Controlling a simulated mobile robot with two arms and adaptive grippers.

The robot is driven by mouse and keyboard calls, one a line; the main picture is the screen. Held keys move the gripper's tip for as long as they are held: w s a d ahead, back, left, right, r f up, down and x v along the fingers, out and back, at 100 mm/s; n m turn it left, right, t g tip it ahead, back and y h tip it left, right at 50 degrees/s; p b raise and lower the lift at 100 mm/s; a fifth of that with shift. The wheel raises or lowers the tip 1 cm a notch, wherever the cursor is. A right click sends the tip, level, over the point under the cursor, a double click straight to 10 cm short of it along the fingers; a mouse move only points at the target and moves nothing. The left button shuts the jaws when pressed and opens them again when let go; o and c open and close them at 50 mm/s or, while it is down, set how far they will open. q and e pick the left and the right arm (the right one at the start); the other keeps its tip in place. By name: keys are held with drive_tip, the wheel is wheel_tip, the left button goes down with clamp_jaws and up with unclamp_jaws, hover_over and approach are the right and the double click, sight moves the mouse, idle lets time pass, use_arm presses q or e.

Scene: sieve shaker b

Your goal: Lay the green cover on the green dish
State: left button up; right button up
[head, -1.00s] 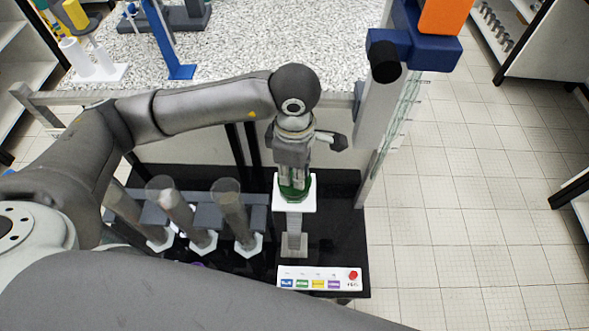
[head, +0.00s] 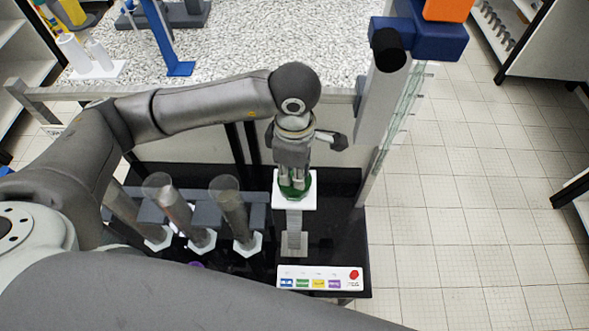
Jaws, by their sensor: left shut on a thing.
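My left gripper (head: 294,183) points down over a small white square platform (head: 309,204) in the middle of the view. Its fingers are shut on a green round piece, which I take for the green cover (head: 292,191). This green piece is at the platform's top, between and below the fingertips. The fingers and wrist hide part of it. I cannot tell the green dish apart from the cover, nor whether the two touch. My right gripper is not in view.
A panel with coloured labels and a red button (head: 319,278) lies in front of the platform. Several clear tubes in a grey rack (head: 259,199) stand to its left. A speckled table (head: 240,50) is behind. A blue, black and orange assembly (head: 430,40) overhangs at upper right.

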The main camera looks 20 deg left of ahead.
use_arm(q)
drive_tip(key=shift+f+b, duration=0.35)
drive_tip(key=shift+b, duration=0.05)
drive_tip(key=o, duration=0.8)
drive_tip(key=shift+o, duration=0.2)
wheel_tip(320, 180, up, 12)
